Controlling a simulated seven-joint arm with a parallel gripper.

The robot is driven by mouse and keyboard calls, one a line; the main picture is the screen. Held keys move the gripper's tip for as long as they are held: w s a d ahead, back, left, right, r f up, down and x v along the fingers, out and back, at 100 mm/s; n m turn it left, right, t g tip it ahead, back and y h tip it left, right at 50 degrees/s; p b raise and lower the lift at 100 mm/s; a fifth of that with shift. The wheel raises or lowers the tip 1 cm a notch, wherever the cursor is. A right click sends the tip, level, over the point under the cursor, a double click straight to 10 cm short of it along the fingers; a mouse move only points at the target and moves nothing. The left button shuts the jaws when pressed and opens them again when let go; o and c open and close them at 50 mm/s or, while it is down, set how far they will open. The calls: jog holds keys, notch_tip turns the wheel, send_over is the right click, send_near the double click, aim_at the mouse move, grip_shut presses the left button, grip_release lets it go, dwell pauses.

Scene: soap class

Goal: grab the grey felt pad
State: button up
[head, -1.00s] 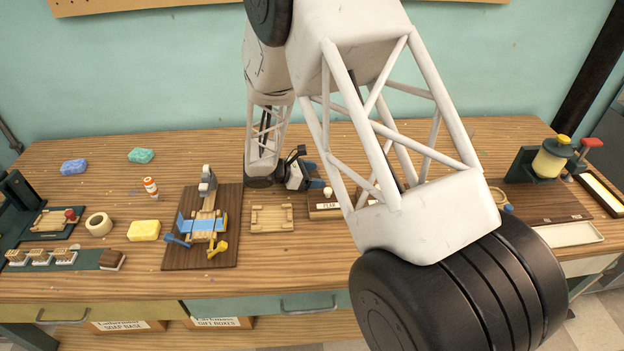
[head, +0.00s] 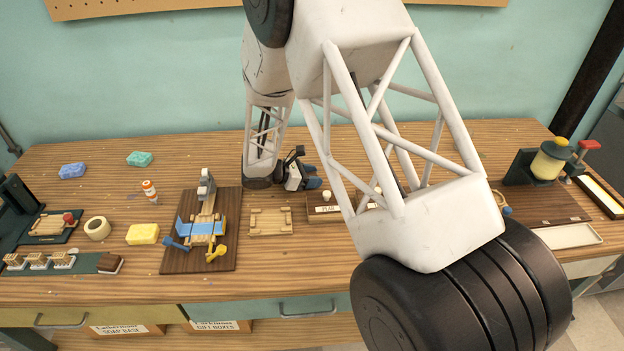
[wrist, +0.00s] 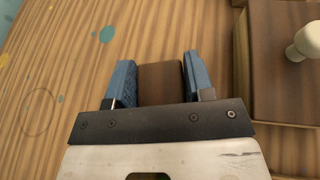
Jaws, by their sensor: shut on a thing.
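My gripper (wrist: 158,62) has two blue fingers, shut on a brown block (wrist: 160,84) that lies between them in the wrist view. Only the block's smooth brown top shows; its underside is hidden, and no grey felt is visible on it. In the head view my gripper (head: 313,177) is low over the bench, left of the labelled brown box (head: 325,208). The block cannot be made out there.
The brown box with a pale knob (wrist: 307,42) stands close to the right of my fingers. A wooden tray (head: 271,209) and a dark board with a blue-and-yellow device (head: 205,262) are to the left. Bare bench (wrist: 50,110) lies left of the fingers.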

notch_tip(320, 180, up, 9)
jog(key=shift+r, duration=0.1)
dwell(0.4)
